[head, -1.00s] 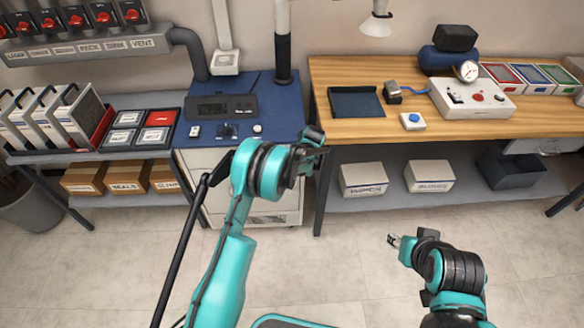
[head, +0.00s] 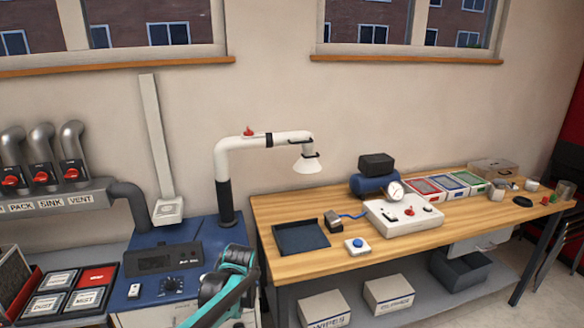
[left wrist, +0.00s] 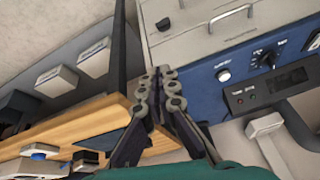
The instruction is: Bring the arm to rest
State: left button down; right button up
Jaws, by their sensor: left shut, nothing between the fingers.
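My left gripper (left wrist: 158,92) shows in the left wrist view with its linked fingers together and nothing between them. It is in front of the blue-fronted machine and the end of the wooden bench. In the head view my teal left arm comes in at the bottom, in front of the blue machine (head: 150,285); the fingers cannot be made out there. My right arm and gripper are in neither view.
The wooden bench (head: 290,265) stands to the right, with a dark tray (head: 300,237), a blue-button box (head: 357,246) and a white control box (head: 400,222). A white extraction arm (head: 230,160) rises behind the machine. Boxes sit on the lower shelf.

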pick_arm(q)
jog(key=s+a+r+t, duration=0.1)
jog(key=s+r, duration=0.3)
jog(key=s, duration=0.3)
jog(key=s+a+r, duration=0.1)
jog(key=s+r, duration=0.3)
jog(key=s, duration=0.3)
jog(key=s+f+m+t+h, duration=0.1)
jog(key=s+f, duration=0.1)
jog(key=s, duration=1.2)
jog(key=shift+a+t, duration=0.3)
jog(key=shift+t, duration=0.1)
